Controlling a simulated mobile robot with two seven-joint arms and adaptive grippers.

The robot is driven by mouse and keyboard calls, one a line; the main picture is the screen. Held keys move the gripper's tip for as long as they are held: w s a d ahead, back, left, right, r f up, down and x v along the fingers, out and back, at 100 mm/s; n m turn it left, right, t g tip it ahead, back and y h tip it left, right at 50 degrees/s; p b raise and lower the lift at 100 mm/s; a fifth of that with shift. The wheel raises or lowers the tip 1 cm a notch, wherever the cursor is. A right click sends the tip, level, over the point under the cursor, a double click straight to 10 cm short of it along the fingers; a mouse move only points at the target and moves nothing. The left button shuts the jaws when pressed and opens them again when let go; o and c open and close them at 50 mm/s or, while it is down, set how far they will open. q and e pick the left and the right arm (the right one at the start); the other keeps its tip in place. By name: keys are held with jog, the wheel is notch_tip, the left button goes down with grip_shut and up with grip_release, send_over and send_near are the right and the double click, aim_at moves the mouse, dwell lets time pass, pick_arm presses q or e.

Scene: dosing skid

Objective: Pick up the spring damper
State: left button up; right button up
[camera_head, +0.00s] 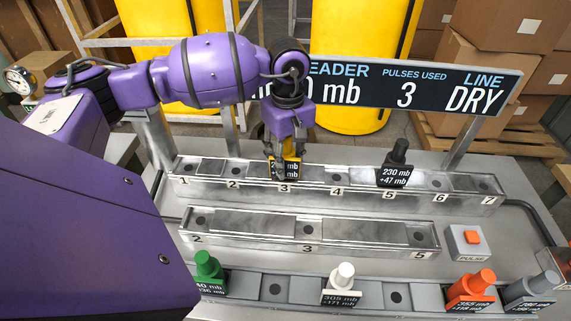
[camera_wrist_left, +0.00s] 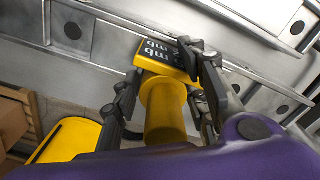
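A yellow piece (camera_head: 289,166) with a round body and a black label plate is at slot 3 of the back rail. In the left wrist view its yellow cylinder (camera_wrist_left: 163,108) lies between my fingers. My left gripper (camera_head: 287,147) reaches down over it from above, one finger on each side. The left wrist view shows the gripper (camera_wrist_left: 166,85) close around the piece, but contact is unclear. Part of the label is hidden by the fingers. No label in view names a spring damper. My right gripper is not in view.
A black piece (camera_head: 395,165) stands at slot 5 of the back rail (camera_head: 435,198). The middle rail (camera_head: 355,240) is empty. Green (camera_head: 207,272), white (camera_head: 343,285), orange (camera_head: 472,290) and grey (camera_head: 535,290) pieces stand in front. A pulse button (camera_head: 466,241) is at right; a display (camera_head: 440,85) stands behind.

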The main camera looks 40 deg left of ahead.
pick_arm(q)
jog(key=c, duration=0.8)
grip_shut()
jog(key=shift+w+r, duration=0.1)
